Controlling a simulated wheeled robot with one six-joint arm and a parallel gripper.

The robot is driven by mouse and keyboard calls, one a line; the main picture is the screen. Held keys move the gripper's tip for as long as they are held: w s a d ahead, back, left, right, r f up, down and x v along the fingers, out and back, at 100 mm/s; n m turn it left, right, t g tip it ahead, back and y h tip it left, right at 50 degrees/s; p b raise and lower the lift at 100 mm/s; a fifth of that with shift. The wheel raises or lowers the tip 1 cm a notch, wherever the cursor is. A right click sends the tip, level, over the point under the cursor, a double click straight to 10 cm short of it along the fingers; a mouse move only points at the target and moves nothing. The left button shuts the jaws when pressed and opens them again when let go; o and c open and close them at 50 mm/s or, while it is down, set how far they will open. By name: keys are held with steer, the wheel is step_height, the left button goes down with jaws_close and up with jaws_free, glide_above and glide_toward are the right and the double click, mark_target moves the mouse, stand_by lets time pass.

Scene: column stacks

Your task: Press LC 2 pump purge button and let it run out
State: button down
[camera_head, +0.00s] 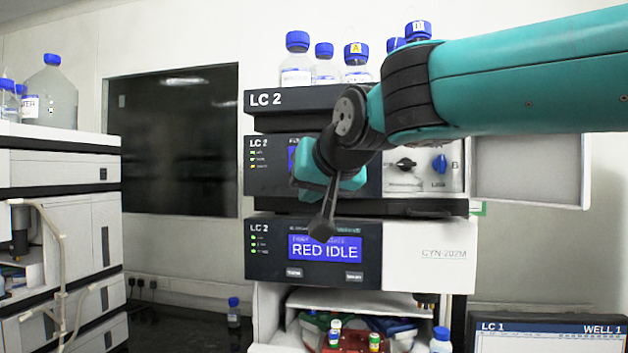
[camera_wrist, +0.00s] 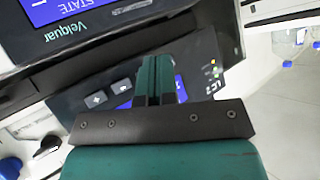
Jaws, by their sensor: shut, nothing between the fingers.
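The middle LC 2 unit (camera_head: 262,178) has a dark front panel with small lamps and a blue display, mostly hidden behind my arm. Knobs and a purge-type valve area (camera_head: 440,165) show to its right. My gripper (camera_head: 343,178) is in front of this unit's panel, partly hidden by my wrist. In the wrist view my gripper (camera_wrist: 155,72) has its teal fingers together and empty, in front of a dark LC 2 panel (camera_wrist: 203,55) with a blue display and two small buttons (camera_wrist: 110,93). I cannot tell whether the fingertips touch the panel.
Below is the LC 2 unit reading RED IDLE (camera_head: 325,248), with a vial tray under it. Blue-capped bottles (camera_head: 297,60) stand on top of the stack. An open panel (camera_head: 530,170) sticks out at right. Another stack (camera_head: 60,190) stands at left, a monitor (camera_head: 548,335) at lower right.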

steer(key=shift+w+d, duration=0.2)
steer(key=shift+w, duration=0.5)
steer(key=shift+w, duration=0.1)
stand_by(1.5)
steer(key=shift+w+d, duration=0.1)
steer(key=shift+w, duration=0.2)
steer(key=shift+w+d+p, duration=0.15)
steer(key=shift+w+p, duration=0.15)
steer(key=shift+w, duration=0.1)
stand_by(0.6)
stand_by(0.3)
steer(key=shift+s+a+b, duration=0.25)
steer(key=shift+s+b, duration=0.2)
steer(key=shift+s, duration=0.35)
